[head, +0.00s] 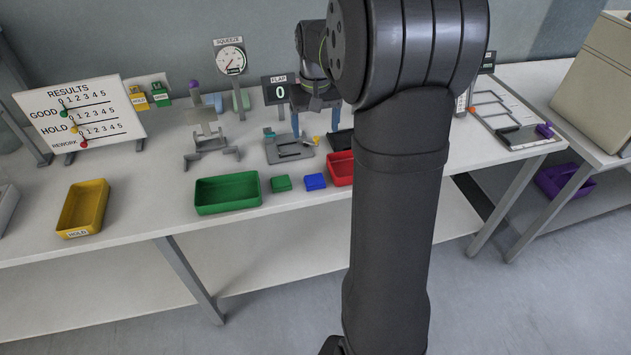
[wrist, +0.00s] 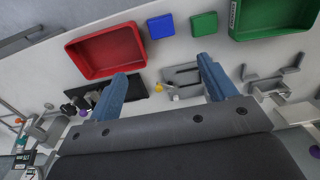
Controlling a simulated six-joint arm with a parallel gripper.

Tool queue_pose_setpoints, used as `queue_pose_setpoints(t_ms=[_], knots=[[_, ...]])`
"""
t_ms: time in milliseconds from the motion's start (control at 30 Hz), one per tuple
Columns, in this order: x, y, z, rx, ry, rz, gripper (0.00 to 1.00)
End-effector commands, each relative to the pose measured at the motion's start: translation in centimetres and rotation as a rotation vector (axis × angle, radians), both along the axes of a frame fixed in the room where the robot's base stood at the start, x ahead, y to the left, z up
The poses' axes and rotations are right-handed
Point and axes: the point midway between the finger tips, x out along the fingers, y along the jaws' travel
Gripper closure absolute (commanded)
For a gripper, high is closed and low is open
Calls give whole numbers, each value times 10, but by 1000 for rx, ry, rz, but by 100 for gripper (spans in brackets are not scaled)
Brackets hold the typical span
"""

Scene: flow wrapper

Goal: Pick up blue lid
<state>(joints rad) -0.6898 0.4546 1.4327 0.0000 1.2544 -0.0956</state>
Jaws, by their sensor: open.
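The blue lid (head: 315,182) is a small flat square block on the white table, between a green square block (head: 281,183) and the red tray (head: 340,168). In the wrist view the blue lid (wrist: 160,27) lies at the top, left of the green block (wrist: 204,25) and beside the red tray (wrist: 107,51). My gripper (head: 315,118) is over the back of the table, beyond the lid. In the wrist view its two blue fingers (wrist: 162,82) are wide apart with nothing held between them. The lid lies beyond the fingertips, clear of them.
A green tray (head: 227,206) stands left of the green block, and a yellow tray (head: 69,229) farther left. A grey fixture (head: 289,156) is behind the blocks. A gauge stand (head: 230,62) and results board (head: 84,117) stand at the back. My arm hides part of the red tray.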

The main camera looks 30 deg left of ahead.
Motion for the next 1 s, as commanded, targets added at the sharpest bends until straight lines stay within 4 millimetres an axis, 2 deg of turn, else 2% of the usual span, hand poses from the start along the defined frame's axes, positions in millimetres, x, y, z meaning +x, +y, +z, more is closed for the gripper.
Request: queue_pose_setpoints(t_ms=[33, 67, 300, 467, 567, 667, 1000], knots=[[0, 0, 0, 0, 0, 0, 33], [0, 0, 0, 0, 0, 0, 38], [0, 0, 0, 0, 0, 0, 38], [7, 16, 0, -1, 1, -11, 38], [7, 17, -6, -1, 1, -15, 38], [7, 16, -22, -4, 4, -15, 38], [7, 16, -94, -3, 3, -15, 38]])
